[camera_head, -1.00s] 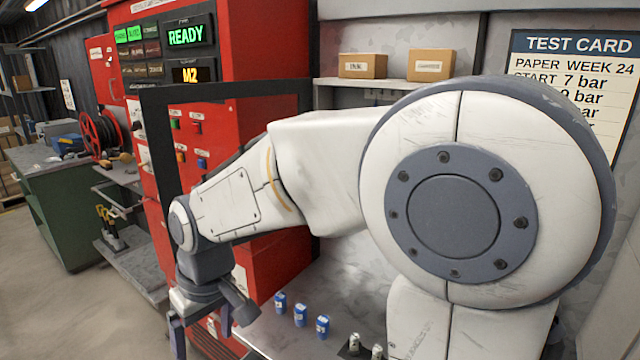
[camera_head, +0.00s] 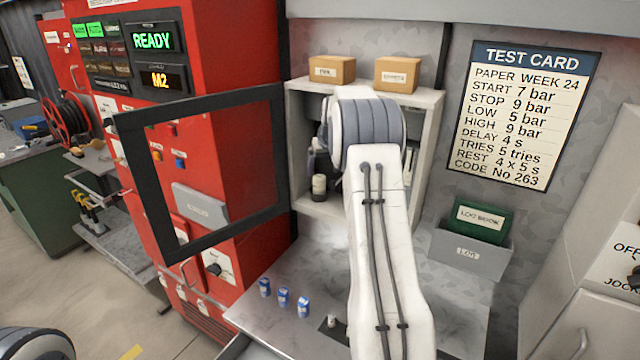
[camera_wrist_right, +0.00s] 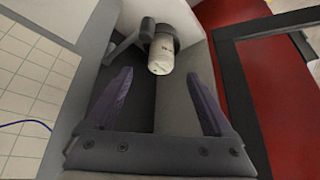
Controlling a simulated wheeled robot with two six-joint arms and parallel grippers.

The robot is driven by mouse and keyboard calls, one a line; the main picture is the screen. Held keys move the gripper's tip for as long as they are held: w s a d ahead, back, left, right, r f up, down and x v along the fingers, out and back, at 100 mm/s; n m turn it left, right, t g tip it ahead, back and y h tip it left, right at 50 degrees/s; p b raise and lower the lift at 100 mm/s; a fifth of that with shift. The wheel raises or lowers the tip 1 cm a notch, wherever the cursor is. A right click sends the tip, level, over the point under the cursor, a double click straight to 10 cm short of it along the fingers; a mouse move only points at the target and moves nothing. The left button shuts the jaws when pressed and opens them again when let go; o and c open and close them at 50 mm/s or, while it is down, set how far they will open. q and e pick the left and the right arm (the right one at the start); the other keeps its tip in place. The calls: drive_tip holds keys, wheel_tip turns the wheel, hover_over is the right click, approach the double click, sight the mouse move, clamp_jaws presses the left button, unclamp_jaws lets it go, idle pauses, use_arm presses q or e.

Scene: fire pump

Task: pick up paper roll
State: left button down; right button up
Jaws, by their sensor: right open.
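A white cylinder with faint print, which looks like the paper roll (camera_wrist_right: 160,56), shows in the right wrist view just beyond my fingertips. A dark round part sits against its far end. In the head view my right arm reaches into the cubby and largely hides the gripper. My left gripper is not in view.
The cubby (camera_head: 430,130) has close side walls, with two cardboard boxes (camera_head: 332,70) on top. A black frame (camera_head: 196,95) stands out from the red cabinet (camera_head: 235,50) at left. Several blue cans (camera_head: 283,297) stand on the bench. A grey tray (camera_head: 470,252) holds a green log book.

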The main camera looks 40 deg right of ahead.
sight(319, 177)
drive_tip(key=shift+w+f+p, duration=0.3)
drive_tip(key=shift+w+p, duration=0.05)
drive_tip(key=shift+p, duration=0.1)
drive_tip(key=p+x, duration=0.3)
drive_tip(key=x, duration=0.1)
drive_tip(key=shift+w+d, duration=0.1)
drive_tip(key=shift+w, duration=0.15)
drive_tip(key=shift+w+f, duration=0.1)
drive_tip(key=shift+f, duration=0.15)
clamp_jaws()
drive_tip(key=shift+r, duration=0.1)
